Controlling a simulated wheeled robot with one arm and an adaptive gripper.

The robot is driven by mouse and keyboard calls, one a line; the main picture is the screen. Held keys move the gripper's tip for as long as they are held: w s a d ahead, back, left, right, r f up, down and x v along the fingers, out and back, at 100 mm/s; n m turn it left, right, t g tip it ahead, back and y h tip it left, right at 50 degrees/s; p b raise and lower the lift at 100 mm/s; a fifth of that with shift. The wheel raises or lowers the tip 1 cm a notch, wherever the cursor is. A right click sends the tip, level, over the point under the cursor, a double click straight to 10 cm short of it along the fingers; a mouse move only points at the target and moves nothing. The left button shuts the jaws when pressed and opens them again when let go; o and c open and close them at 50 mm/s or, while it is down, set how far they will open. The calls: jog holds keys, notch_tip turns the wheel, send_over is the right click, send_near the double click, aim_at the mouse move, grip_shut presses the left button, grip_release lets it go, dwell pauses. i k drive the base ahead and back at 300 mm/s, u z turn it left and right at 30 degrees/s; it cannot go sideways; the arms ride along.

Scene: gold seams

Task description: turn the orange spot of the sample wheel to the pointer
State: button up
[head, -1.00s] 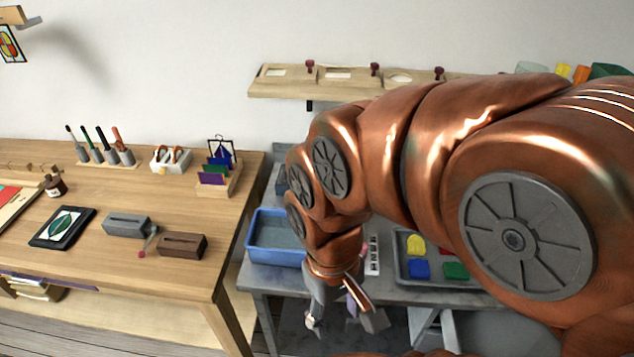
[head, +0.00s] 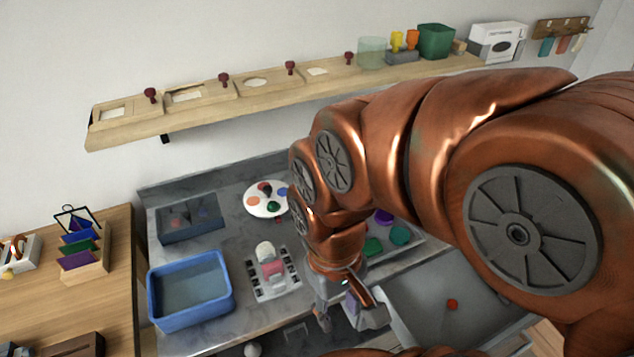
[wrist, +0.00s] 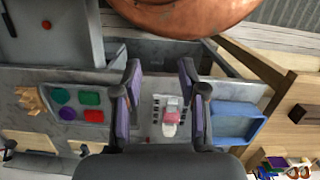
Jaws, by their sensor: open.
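The sample wheel (head: 267,209) is a white disc lying on the grey bench at the back, left of my arm in the head view. It carries several coloured spots. The orange spot (head: 253,201) is on its left side, with blue at right, green at the front and a dark red thing near the top. I cannot make out the pointer. My gripper (head: 348,309) is low in front of the bench, nearer than the wheel and apart from it. In the wrist view my gripper (wrist: 160,76) has its fingers spread, with nothing between them.
A blue tub (head: 190,318) and a white rack with a pink block (head: 272,268) stand at the bench front. A dark tray (head: 190,222) is left of the wheel. A paint tray (head: 400,236) is partly behind my arm. A wall shelf (head: 330,92) runs above; a wooden table (head: 100,290) stands left.

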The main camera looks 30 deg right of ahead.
aim_at(256, 199)
jog(key=z, duration=0.35)
jog(key=i, duration=0.15)
jog(key=u, duration=0.1)
jog(key=k, duration=1)
jog(key=u, duration=1.5)
jog(key=i, duration=1.3)
jog(key=z, duration=1.35)
